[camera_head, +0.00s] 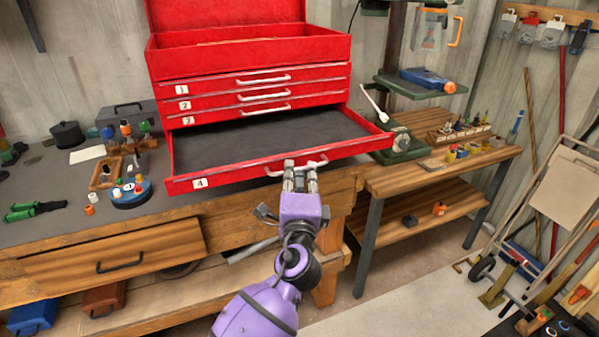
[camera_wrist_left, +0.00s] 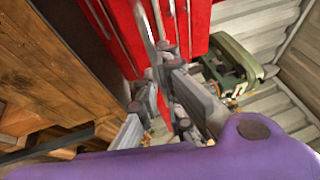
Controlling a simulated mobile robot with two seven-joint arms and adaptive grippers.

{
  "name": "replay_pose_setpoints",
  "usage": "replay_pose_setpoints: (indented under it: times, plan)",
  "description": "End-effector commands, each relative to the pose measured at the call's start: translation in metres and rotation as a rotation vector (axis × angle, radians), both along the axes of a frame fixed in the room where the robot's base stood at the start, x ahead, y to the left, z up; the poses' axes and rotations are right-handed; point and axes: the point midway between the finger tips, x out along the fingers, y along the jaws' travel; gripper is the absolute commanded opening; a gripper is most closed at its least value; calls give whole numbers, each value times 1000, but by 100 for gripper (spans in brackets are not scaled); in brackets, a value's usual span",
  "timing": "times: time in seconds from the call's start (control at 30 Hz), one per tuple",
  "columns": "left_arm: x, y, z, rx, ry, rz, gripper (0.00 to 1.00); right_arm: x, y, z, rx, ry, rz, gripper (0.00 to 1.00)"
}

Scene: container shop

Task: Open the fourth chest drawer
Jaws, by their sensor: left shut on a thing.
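The red tool chest (camera_head: 255,55) stands on the workbench, with its lid up and drawers labelled 1 to 4. Drawers 1, 2 and 3 are shut. The fourth drawer (camera_head: 188,184), at the bottom, is pulled well out and shows an empty dark lining. My left gripper (camera_head: 299,168) is at the drawer's front, shut on its handle (camera_head: 276,170). In the left wrist view the fingers (camera_wrist_left: 168,75) close around the pale handle bar against the red chest. My right gripper is in neither view.
The workbench (camera_head: 40,228) carries small coloured parts and a round blue holder (camera_head: 125,196) left of the drawer. A wooden bench drawer (camera_head: 110,258) juts out below. A green drill press (camera_head: 420,85) and side table (camera_head: 390,182) stand at right; a hand truck (camera_head: 565,190) stands farther right.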

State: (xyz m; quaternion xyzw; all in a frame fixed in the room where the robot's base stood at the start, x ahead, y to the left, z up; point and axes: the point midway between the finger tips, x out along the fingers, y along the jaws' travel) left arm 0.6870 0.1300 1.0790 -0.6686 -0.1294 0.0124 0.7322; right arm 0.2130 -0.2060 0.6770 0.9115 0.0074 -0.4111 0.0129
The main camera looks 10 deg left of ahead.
Motion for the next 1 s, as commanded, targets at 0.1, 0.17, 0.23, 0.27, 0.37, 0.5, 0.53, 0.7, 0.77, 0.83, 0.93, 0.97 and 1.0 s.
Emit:
replay_pose_setpoints:
  times: [0.1, 0.17, 0.23, 0.27, 0.37, 0.5, 0.53, 0.7, 0.77, 0.83, 0.93, 0.97, 1.0]
  plan:
    - [0, 2, -4, 3, 7, 3, 18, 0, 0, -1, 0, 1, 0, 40]
    - [0, 1, -4, 3, 5, 3, 25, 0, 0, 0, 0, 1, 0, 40]
    - [0, 1, -3, 2, 4, 3, 25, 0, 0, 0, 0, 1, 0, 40]
    - [0, 1, -3, 2, 4, 2, 25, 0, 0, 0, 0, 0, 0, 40]
    - [0, 1, -2, 1, 3, 2, 25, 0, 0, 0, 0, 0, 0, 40]
    - [-2, 0, -2, 1, 2, 0, 25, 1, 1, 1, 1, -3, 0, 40]
    - [-4, 0, -2, 0, 3, 0, 25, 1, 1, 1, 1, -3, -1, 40]
    - [-28, -5, -8, -1, 5, 0, 25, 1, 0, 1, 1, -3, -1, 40]
    - [-41, -7, -10, 0, 5, 2, 25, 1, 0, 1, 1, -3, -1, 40]
    - [-56, -10, -13, -1, 6, 0, 25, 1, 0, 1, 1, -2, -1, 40]
    - [-77, -14, -17, -1, 7, 3, 25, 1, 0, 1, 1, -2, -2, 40]
    - [-82, -15, -17, 0, 6, 2, 25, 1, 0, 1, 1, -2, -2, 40]
    - [-89, -17, -19, -1, 7, 2, 25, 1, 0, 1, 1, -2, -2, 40]
